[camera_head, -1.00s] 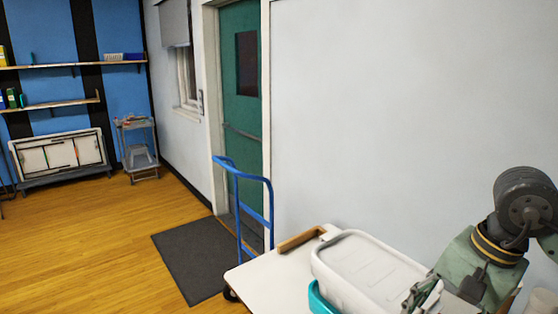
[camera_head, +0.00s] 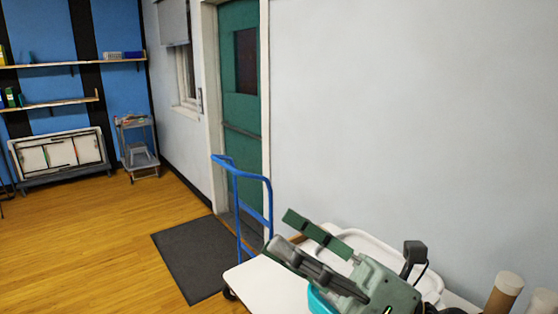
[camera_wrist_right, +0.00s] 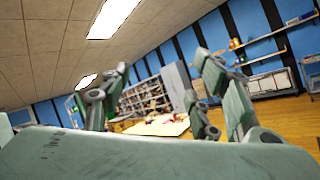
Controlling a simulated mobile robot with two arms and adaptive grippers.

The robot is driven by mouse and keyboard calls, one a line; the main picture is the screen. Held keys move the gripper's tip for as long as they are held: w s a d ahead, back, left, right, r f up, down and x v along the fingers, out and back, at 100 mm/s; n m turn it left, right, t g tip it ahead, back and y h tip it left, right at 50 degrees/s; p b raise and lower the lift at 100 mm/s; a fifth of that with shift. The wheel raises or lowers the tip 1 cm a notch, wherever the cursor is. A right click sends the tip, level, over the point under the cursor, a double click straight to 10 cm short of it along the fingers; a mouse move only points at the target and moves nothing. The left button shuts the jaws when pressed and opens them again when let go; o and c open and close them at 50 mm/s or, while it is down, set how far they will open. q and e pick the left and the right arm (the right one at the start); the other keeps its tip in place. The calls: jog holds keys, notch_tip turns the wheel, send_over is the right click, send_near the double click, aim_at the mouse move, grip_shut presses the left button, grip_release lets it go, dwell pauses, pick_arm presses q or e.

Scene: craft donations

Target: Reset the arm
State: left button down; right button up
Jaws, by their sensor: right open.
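My left gripper is in neither view.
A blue cart handle (camera_head: 239,185) stands at the table's left, beside a dark mat (camera_head: 190,260) before the green door (camera_head: 240,95). Brown tubes (camera_head: 505,290) stand at the lower right. A grey trolley (camera_head: 138,150) is far left. The wooden floor (camera_head: 90,240) is clear.

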jog(key=w+d+f+m+t+h, duration=0.3)
jog(key=w+d+m+t+h, duration=0.3)
jog(key=m, duration=0.6)
jog(key=w+d+f+m+t+h, duration=0.4)
jog(key=m+t+h, duration=0.4)
jog(key=m, duration=0.4)
jog(key=s+d+f+m+g+h, duration=0.2)
jog(key=d+f+m+h, duration=0.15)
jog(key=f, duration=0.45)
jog(key=s+d+f+m+g+h, duration=0.1)
jog(key=d+f+m+g+h, duration=0.15)
jog(key=f+m, duration=0.35)
jog(key=s+d+f+m+g+h, duration=0.2)
jog(key=d+f+m+g+h, duration=0.15)
jog(key=f, duration=0.55)
jog(key=s+f+m+g+y, duration=0.1)
jog(key=s+f+m+g, duration=0.6)
jog(key=s+f, duration=1.1)
jog(key=s+f+n+g, duration=0.1)
jog(key=s+f+g, duration=0.1)
jog(key=f, duration=1)
jog(key=s+f+n+g, duration=0.1)
jog(key=s+f+g, duration=0.1)
jog(key=f, duration=1)
jog(key=s+d+f+b, duration=0.1)
jog(key=s+d+f, duration=0.1)
jog(key=s+f, duration=1.5)
jog(key=shift+s+d+f+g, duration=0.15)
jog(key=shift+d+f+g, duration=0.1)
jog(key=shift+f+g, duration=0.2)
